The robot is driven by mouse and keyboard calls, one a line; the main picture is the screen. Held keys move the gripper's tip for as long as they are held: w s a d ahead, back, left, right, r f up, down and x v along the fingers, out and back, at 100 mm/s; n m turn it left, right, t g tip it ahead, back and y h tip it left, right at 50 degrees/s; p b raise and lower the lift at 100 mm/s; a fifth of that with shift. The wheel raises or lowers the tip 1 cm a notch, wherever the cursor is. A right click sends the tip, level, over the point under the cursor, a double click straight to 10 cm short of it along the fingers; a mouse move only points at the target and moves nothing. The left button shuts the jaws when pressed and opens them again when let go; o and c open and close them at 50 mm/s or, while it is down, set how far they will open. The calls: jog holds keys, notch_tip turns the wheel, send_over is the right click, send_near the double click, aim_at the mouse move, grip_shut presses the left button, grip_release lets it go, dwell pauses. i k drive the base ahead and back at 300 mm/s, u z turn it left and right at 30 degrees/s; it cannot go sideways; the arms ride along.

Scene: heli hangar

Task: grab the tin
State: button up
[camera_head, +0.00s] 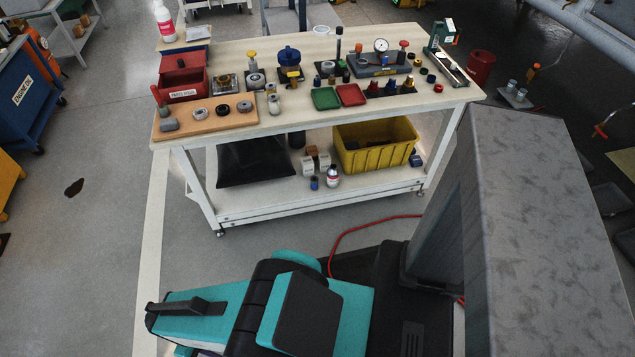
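No single thing is clearly marked as the tin. A small white container with a dark red band (333,177) stands on the lower shelf of the white workbench, in front of the yellow bin. A small blue can-like piece (314,183) stands just left of it. On the bench top, a small pale metal cylinder (274,104) stands right of the wooden board, and a red box (184,82) with a raised lid sits at the left. My teal and black body parts fill the lower middle, apart from the bench. I cannot make out my gripper's fingers.
The white workbench (330,207) carries crowded tools, gauges, and green and red trays (350,95). A red cable (345,231) lies on the floor. Floor left of the bench is mostly clear.

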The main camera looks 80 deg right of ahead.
aim_at(332, 173)
jog(key=u, duration=0.5)
jog(key=i, duration=1)
jog(key=u, duration=1.2)
jog(key=k, duration=0.1)
jog(key=z, duration=3.1)
